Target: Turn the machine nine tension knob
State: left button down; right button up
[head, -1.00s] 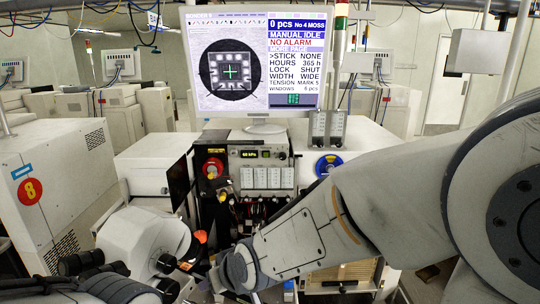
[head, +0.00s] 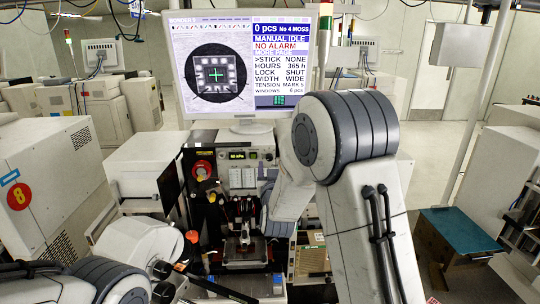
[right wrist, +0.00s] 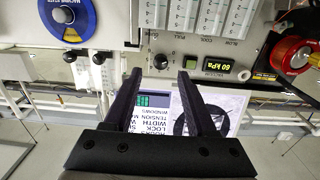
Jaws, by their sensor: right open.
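A black knob (right wrist: 161,61) sits on the grey front panel, beside a lit kPa display (right wrist: 213,70); its lettering is too small to confirm that it is the tension knob. In the right wrist view, which is upside down, my right gripper (right wrist: 160,74) is open and empty. Its dark fingers point at the panel on either side of the knob, and no contact is visible. In the head view the same display (head: 237,155) shows, while my right arm covers part of the panel's right side. My left arm enters at the lower left; its gripper is out of view.
A monitor (head: 246,65) stands above the machine. A red disc (head: 201,170) is left of the panel; a blue disc (right wrist: 69,14) is on its other side. A white microscope-like body (head: 135,242) stands near my left arm. A green-topped cabinet (head: 458,232) is at right.

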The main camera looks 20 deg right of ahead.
aim_at(270, 158)
jog(key=p+x, duration=0.1)
jog(key=x, duration=0.2)
jog(key=shift+w+d+r, duration=0.1)
jog(key=shift+w+d, duration=0.05)
jog(key=shift+w, duration=0.5)
